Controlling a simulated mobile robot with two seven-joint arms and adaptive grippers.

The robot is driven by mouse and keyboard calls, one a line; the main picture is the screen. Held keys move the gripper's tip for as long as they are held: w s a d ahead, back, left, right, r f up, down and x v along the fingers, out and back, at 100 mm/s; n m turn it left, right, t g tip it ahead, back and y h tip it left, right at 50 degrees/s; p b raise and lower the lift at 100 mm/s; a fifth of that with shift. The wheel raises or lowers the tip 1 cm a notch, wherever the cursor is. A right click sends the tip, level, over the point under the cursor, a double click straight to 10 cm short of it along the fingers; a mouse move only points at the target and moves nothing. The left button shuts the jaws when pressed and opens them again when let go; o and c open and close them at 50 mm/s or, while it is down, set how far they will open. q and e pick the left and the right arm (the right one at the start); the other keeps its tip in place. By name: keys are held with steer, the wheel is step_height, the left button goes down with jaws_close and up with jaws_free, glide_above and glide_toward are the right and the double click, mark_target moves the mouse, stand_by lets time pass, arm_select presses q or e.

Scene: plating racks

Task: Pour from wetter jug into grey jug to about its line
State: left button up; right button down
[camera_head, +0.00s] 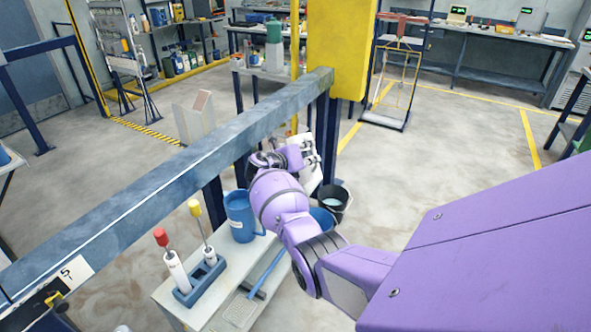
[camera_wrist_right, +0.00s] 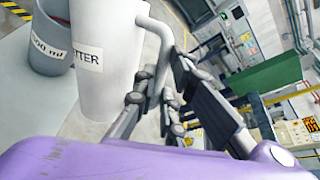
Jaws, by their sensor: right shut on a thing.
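The wetter jug (camera_wrist_right: 105,65) is a white jug with a label ending in "TTER", large in the right wrist view. My right gripper (camera_wrist_right: 163,92) is shut on its handle at the jug's right side. The jug looks close to upright. The grey jug (camera_wrist_right: 48,50), labelled "500 ml", stands on a pale surface behind it at the left, partly covered by it. Its fill level and line cannot be made out. My left gripper is out of view.
A blue jug (camera_head: 239,218) and a blue rack (camera_head: 200,281) holding red-topped and yellow-topped tools stand on the near pale bench (camera_head: 228,270). A dark beam (camera_head: 170,182) crosses beyond it. A black bucket (camera_head: 337,203) is right of my wrist. Floor at the right is clear.

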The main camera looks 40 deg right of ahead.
steer(key=shift+w+r, duration=0.15)
steer(key=shift+r, duration=0.2)
steer(key=shift+w+d+r, duration=0.1)
steer(key=shift+w+r, duration=0.05)
steer(key=shift+r, duration=0.2)
steer(key=shift+f+n, duration=0.1)
steer(key=shift+n, duration=0.2)
stand_by(0.7)
steer(key=shift+g, duration=0.3)
steer(key=shift+w+r, duration=0.2)
steer(key=shift+w+r+n+y, duration=0.1)
steer(key=shift+n+y, duration=0.2)
stand_by(0.7)
steer(key=shift+w+d+r+g, duration=0.1)
steer(key=shift+w+r+g, duration=0.05)
steer(key=shift+g, duration=0.15)
stand_by(1.0)
